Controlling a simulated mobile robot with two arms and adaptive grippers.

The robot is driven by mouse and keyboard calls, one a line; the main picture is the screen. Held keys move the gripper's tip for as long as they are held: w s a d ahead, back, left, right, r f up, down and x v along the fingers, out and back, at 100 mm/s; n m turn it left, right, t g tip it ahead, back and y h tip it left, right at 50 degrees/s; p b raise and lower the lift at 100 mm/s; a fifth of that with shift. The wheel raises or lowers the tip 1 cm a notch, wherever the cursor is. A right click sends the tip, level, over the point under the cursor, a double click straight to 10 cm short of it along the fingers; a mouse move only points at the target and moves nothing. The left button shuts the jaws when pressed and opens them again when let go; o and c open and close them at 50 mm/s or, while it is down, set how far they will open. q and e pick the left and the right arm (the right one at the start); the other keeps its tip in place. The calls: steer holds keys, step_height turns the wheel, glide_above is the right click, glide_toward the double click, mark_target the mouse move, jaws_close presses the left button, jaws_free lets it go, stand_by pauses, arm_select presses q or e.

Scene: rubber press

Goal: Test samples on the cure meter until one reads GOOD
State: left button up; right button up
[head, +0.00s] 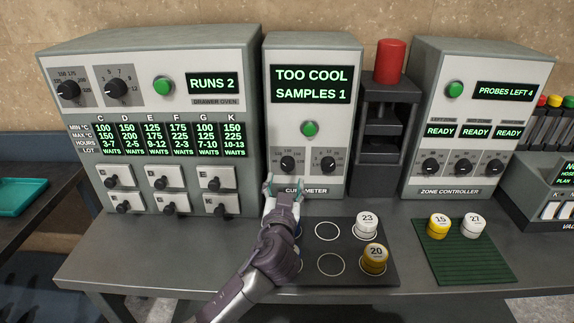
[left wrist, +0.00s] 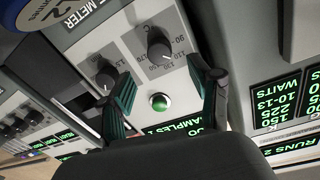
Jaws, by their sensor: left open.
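The cure meter (head: 317,120) reads TOO COOL and SAMPLES 1. It has a green button (head: 310,128), a left knob (head: 287,163) and a right knob (head: 328,164). My left gripper (head: 283,187) is open in front of the left knob. In the left wrist view, which is turned over, this knob (left wrist: 160,50) shows between the open fingers (left wrist: 162,95); I cannot tell whether they touch it. White sample 23 (head: 367,223) and yellow sample 20 (head: 374,259) stand on a dark mat. A blue-and-white sample (left wrist: 40,10) is mostly hidden by my arm in the head view.
Left is the drawer oven (head: 165,60); right are a black press with a red top (head: 390,62) and the zone controller (head: 480,120). Yellow sample 15 (head: 438,226) and white sample 27 (head: 474,225) stand on a green mat (head: 460,265). The front left bench (head: 150,262) is clear.

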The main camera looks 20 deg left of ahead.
mark_target(287, 166)
arm_select(q)
steer(key=x, duration=0.5)
steer(key=shift+w+a+p, duration=0.1)
steer(key=shift+w+p, duration=0.25)
steer(key=shift+p, duration=0.05)
steer(key=shift+w+a, duration=0.1)
steer(key=shift+w, duration=0.3)
steer(key=c, duration=1.1)
steer(key=shift+c, duration=0.2)
arm_select(e)
steer(key=shift+w+a+r, duration=0.2)
steer(key=shift+w+r, duration=0.45)
steer(key=shift+w, duration=0.25)
arm_select(q)
steer(key=m+p, duration=0.1)
steer(key=m, duration=0.3)
steer(key=shift+m, duration=0.3)
steer(key=m+p, duration=0.2)
steer(key=m, duration=0.1)
steer(key=shift+m+g, duration=0.3)
steer(key=shift+m, duration=0.1)
arm_select(e)
steer(key=r, duration=0.3)
steer(key=shift+w+d, duration=0.1)
steer(key=shift+d, duration=0.1)
